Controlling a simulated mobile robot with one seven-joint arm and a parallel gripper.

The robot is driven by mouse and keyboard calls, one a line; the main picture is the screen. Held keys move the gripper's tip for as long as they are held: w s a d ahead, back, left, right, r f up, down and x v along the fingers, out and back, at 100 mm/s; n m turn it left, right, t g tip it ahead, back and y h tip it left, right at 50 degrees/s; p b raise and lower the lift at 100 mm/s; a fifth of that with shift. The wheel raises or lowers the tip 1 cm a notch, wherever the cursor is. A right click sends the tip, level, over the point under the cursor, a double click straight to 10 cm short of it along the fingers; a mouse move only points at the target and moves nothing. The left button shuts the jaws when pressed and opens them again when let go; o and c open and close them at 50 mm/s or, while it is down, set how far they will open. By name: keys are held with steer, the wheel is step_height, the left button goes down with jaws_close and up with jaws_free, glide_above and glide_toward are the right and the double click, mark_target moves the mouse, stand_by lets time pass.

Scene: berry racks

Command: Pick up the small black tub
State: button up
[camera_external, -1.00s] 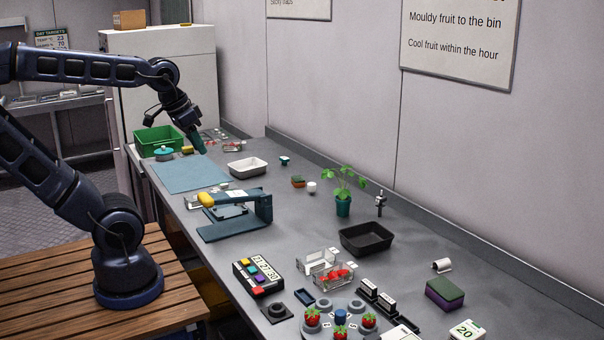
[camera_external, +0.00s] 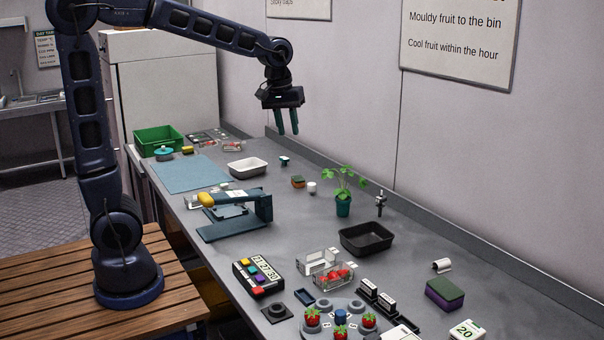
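The black tub (camera_external: 368,251) is a shallow, open rectangular container standing upright on the grey bench, right of the middle, and it looks empty. My gripper (camera_external: 287,123) points down in the air, up and to the left of the tub, well apart from it. Its two fingers are spread with nothing between them, so it is open.
A potted plant (camera_external: 343,206) stands just behind the tub, with a small dark tap-like fitting (camera_external: 380,203) to its right. A clear punnet with strawberries (camera_external: 331,275) is in front.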

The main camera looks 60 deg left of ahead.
steer(key=w+d+f+n+g, duration=0.1)
steer(key=w+d+f+n, duration=0.2)
steer(key=w, duration=0.5)
steer(key=w+d+f+n+g, duration=0.1)
steer(key=w+d+f+n, duration=0.15)
steer(key=w+f, duration=0.4)
steer(key=n+g, duration=0.1)
steer(key=n, duration=0.3)
glide_toward(380, 226)
steer(key=shift+y, duration=0.3)
steer(key=f, duration=1)
steer(key=shift+s+d+f, duration=0.1)
steer(key=shift+s+f, duration=0.1)
steer(key=shift+s, duration=0.15)
jaws_close()
